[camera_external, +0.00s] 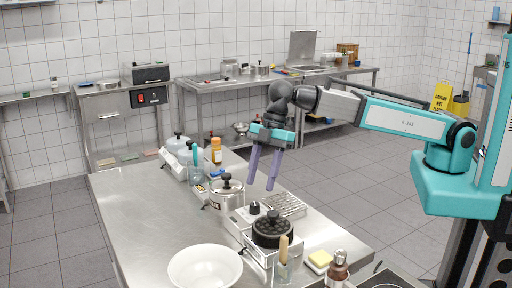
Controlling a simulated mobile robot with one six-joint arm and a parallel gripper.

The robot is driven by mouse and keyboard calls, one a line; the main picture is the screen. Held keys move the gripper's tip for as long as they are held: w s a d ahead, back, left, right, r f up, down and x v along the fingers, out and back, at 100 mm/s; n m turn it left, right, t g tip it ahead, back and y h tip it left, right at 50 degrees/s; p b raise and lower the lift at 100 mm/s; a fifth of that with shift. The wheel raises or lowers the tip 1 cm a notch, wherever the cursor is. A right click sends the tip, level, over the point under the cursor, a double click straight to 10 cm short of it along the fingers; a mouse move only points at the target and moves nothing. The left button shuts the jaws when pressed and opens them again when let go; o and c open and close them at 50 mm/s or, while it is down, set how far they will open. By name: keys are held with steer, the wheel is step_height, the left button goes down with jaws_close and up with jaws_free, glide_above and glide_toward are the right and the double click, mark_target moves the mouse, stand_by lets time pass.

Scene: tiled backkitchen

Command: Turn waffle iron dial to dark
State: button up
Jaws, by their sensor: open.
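The waffle iron (273,231) stands on the steel table, with a round black ridged top on a silver base. A small black knob (254,207), which looks like its dial, stands on the silver housing behind and left of the black top. Its setting is too small to read. My gripper (260,187) has two purple fingers pointing down, spread apart and empty. In the picture it hangs just above the knob, apart from it; the exact depth between them is hard to tell.
A wire rack (284,205) lies behind the waffle iron. A lidded pot (227,192) stands to its left. A white bowl (205,267), a wooden-handled tool (284,249), a yellow sponge (320,258) and a brown bottle (338,269) are near the front. The table's left part is clear.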

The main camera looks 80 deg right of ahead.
mark_target(255, 203)
steer(key=shift+p+x, duration=0.8)
steer(key=shift+x, duration=2.6)
steer(key=shift+c, duration=0.5)
steer(key=c, duration=0.9)
steer(key=shift+c, duration=0.2)
